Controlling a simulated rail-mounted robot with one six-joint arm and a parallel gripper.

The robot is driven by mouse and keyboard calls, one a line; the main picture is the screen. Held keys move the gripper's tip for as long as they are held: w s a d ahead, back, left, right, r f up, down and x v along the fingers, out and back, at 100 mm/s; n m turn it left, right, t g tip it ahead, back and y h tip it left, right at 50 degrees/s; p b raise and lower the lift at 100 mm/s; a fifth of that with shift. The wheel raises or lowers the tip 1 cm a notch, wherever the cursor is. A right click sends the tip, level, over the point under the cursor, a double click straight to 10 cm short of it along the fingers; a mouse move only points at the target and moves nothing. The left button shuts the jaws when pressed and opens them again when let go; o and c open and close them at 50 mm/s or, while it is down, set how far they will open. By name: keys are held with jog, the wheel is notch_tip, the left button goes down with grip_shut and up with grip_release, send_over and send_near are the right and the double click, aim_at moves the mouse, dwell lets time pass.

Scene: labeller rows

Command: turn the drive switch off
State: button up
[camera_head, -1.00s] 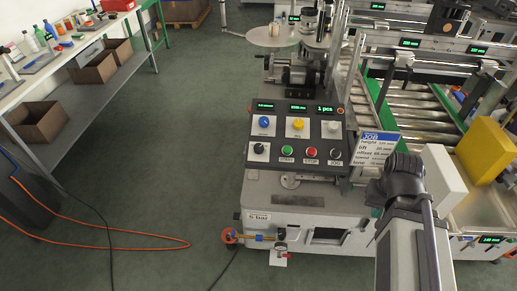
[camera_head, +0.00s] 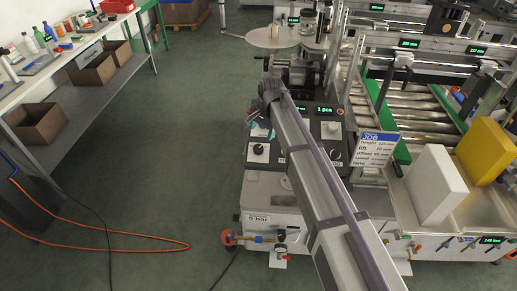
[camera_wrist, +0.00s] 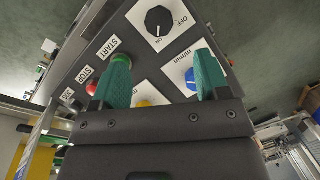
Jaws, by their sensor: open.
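The drive switch is a black rotary knob (camera_wrist: 158,20) on a white plate marked OFF and ON in the wrist view. Its white mark appears to point to the ON side. In the head view the switch (camera_head: 258,150) sits at the lower left of the control panel. My gripper (camera_wrist: 164,75) is open, with its two teal fingers apart and nothing between them but the panel behind. It hangs over the panel near the blue m/min knob (camera_wrist: 191,78), with the switch beyond the fingertips. In the head view my arm hides the panel's middle.
The green START button (camera_wrist: 123,59), red STOP button (camera_wrist: 91,88) and yellow knob (camera_wrist: 143,103) are close to the fingers. A white box (camera_head: 436,185) and a yellow box (camera_head: 485,150) stand to the right.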

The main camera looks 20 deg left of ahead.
aim_at(259, 148)
jog(key=f+b, duration=0.3)
jog(key=a+f+b, duration=0.1)
jog(key=f+b, duration=0.6)
jog(key=shift+w+a+f, duration=0.3)
jog(key=shift+f, duration=0.1)
jog(key=shift+r, duration=0.15)
jog(key=c, duration=0.9)
jog(key=shift+c, duration=0.2)
